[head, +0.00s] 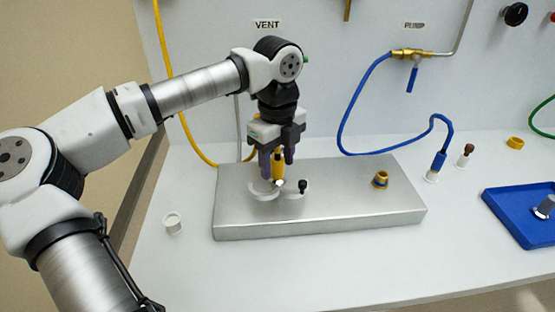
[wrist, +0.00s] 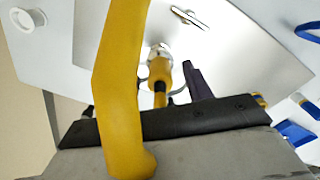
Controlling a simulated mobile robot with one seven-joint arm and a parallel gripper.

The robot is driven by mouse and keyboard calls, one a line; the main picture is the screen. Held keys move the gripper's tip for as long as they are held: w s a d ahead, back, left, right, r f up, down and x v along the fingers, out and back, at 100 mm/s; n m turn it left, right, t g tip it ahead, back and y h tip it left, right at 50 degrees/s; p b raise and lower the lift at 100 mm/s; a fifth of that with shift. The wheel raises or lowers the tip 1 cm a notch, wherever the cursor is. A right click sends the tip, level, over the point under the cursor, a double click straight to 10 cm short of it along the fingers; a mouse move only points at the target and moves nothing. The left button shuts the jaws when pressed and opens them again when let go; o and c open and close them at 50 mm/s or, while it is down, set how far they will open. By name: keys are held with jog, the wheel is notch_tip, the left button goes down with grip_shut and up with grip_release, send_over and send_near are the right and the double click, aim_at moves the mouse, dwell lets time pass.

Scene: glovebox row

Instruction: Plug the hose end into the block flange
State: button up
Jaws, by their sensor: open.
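The metal block (head: 330,215) lies on the bench. The yellow hose end (head: 278,167) stands upright over the left part of the block, between my gripper's (head: 277,172) fingers. My gripper points down and its jaws are open around the hose end. In the wrist view, the yellow hose end (wrist: 160,88) meets a bright metal collar, likely the block flange (wrist: 158,55); I cannot tell how deeply it sits. A white open clamp (head: 262,192) with a black knob (head: 303,186) is around the foot of the hose end.
A brass port with a yellow ring (head: 381,179) is at the block's right. The blue hose's end (head: 438,160) stands in a white holder. A blue tray (head: 512,225) holds a grey part. The front bench is clear.

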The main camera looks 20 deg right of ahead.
aim_at(278, 153)
notch_tip(278, 153, up, 14)
jog(key=b, duration=0.1)
jog(key=shift+f, duration=0.2)
dwell(0.5)
